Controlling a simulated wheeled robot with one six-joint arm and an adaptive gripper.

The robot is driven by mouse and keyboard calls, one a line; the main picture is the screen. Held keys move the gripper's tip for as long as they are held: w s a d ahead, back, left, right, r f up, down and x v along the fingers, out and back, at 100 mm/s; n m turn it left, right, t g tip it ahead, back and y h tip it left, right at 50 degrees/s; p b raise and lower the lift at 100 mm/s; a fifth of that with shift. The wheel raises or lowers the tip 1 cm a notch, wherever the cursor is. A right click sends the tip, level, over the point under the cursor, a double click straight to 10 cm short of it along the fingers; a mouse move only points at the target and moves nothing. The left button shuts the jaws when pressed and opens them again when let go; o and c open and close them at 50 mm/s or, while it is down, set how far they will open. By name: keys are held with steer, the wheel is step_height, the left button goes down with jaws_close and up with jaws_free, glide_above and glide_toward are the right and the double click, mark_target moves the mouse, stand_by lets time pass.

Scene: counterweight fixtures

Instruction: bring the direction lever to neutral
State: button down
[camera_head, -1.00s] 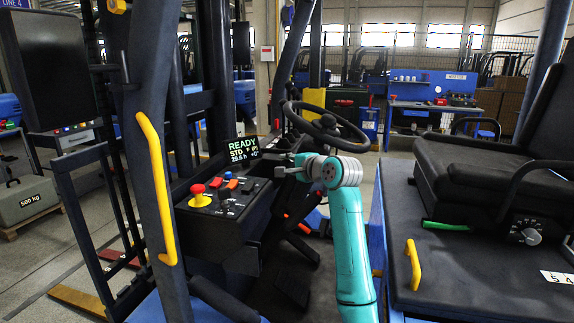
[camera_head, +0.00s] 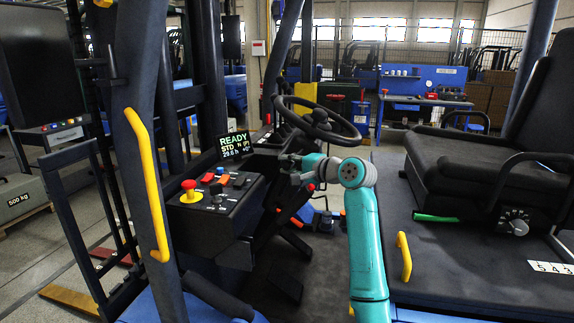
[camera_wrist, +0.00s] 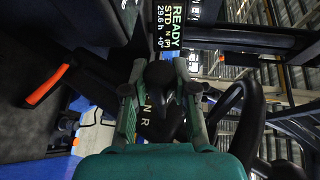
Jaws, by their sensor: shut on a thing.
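The direction lever (camera_wrist: 160,98) is a dark knob seen in the wrist view between my two fingers, with the letters N and R printed beside it. My gripper (camera_wrist: 159,72) is shut on the lever. In the head view my gripper (camera_head: 289,164) reaches to the steering column just below the wheel, and it hides most of the lever there. The dashboard display (camera_head: 235,145) reads READY, STD and N; the same display (camera_wrist: 168,30) shows sideways in the wrist view.
The black steering wheel (camera_head: 318,120) is close above and right of my gripper. A console (camera_head: 215,195) with a red mushroom button (camera_head: 189,186) stands to the left. The seat (camera_head: 485,170) is on the right, and a yellow grab handle (camera_head: 146,185) is on the left pillar.

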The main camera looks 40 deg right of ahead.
steer(key=c, duration=0.9)
jaws_free()
steer(key=r, duration=0.9)
steer(key=shift+s, duration=0.2)
steer(key=shift+w+r, duration=0.2)
steer(key=shift+r, duration=0.4)
steer(key=shift+f, duration=0.15)
